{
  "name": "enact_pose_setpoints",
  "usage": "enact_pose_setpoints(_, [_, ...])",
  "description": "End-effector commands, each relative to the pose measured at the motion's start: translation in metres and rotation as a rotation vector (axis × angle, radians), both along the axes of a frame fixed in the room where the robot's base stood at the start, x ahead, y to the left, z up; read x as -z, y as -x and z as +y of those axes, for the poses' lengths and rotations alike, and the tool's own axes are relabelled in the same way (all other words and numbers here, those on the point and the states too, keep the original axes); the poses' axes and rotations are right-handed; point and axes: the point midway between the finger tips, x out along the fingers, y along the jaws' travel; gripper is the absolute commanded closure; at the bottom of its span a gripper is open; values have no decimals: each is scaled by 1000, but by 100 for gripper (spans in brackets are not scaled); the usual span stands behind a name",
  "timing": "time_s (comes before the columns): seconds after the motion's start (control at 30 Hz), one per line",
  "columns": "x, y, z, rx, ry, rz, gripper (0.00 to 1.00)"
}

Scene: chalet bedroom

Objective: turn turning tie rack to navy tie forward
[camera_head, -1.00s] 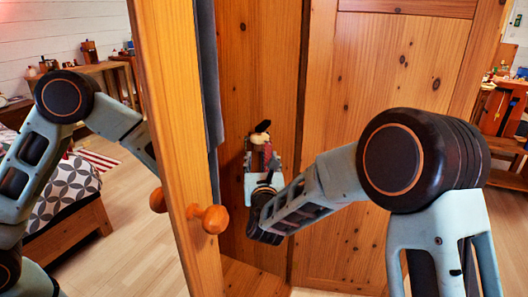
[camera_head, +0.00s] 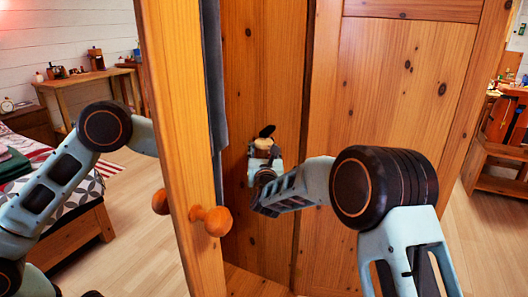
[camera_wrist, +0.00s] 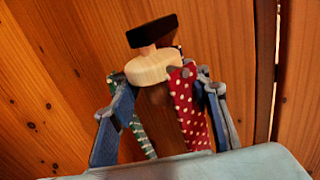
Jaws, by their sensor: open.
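The turning tie rack (camera_wrist: 152,68) shows in the wrist view as a pale wooden disc under a black knob (camera_wrist: 152,30), with a brown post below. A red tie with white dots (camera_wrist: 187,98) hangs at its right front. A green striped tie (camera_wrist: 141,132) hangs at its left. I cannot make out the navy tie for certain. My gripper (camera_wrist: 162,92) is open, with a finger on each side of the rack; contact is unclear. In the head view the rack's disc (camera_head: 265,145) shows just above my gripper (camera_head: 262,166), which hides the ties.
An open wooden door with a round knob (camera_head: 217,220) stands close on the left of my arm. Wooden panels (camera_head: 395,130) rise behind and to the right. Dark cloth (camera_head: 213,90) hangs behind the door edge. A bed (camera_head: 75,225) is at far left.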

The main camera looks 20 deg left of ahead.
Motion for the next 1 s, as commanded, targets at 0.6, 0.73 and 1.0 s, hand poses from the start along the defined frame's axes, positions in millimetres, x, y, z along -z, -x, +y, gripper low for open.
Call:
enact_pose_setpoints(0.6, [0, -2, 1, 0, 0, 0, 87])
enact_pose_setpoints(0.73, [0, -2, 1, 0, 0, 0, 98])
enact_pose_setpoints(1.0, [1, -3, -1, -18, -1, 0, 98])
